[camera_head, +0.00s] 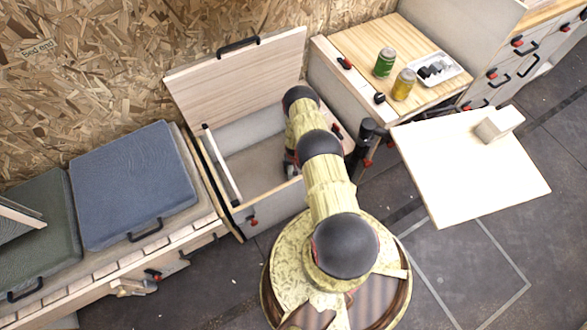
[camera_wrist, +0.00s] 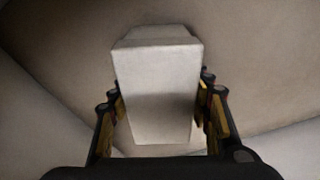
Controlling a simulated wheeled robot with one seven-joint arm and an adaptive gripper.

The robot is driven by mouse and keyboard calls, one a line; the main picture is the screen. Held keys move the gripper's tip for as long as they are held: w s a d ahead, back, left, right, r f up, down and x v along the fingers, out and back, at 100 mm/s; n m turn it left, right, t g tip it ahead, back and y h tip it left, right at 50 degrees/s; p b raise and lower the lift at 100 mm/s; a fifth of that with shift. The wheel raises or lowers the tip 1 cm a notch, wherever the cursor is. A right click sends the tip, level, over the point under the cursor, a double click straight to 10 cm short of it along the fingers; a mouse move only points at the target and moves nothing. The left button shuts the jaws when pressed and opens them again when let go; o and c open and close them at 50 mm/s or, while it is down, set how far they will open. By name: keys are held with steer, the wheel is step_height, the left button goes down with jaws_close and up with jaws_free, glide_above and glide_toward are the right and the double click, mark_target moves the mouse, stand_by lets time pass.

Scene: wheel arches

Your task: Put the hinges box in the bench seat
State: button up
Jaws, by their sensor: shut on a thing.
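The bench seat (camera_head: 267,212) stands open in the head view, with its wooden lid (camera_head: 240,75) raised against the wall. My arm reaches into its opening, and my gripper (camera_head: 291,167) is mostly hidden by the arm there. In the wrist view my gripper (camera_wrist: 160,112) has its fingers on both sides of a plain, pale box (camera_wrist: 155,90) and is shut on it. I take this for the hinges box, though no label shows. Pale inner surfaces of the bench surround the box. I cannot tell whether it touches the floor of the compartment.
A pale table (camera_head: 460,175) at the right bears a small whitish box (camera_head: 498,124). A wooden cabinet top (camera_head: 375,45) holds a green can (camera_head: 385,63), a yellow can (camera_head: 403,84) and a white tray (camera_head: 455,72). A blue cushion (camera_head: 135,185) lies left of the opening.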

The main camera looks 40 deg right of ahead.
steer(key=o, duration=1.4)
steer(key=shift+f, duration=0.15)
steer(key=r+p, duration=0.2)
steer(key=r, duration=0.2)
steer(key=s+r+p, duration=0.1)
steer(key=r+p, duration=0.1)
steer(key=r, duration=0.2)
steer(key=a+r+p, duration=0.1)
steer(key=r+p, duration=0.2)
steer(key=r, duration=0.1)
steer(key=shift+s+r, duration=0.1)
steer(key=shift+s, duration=0.15)
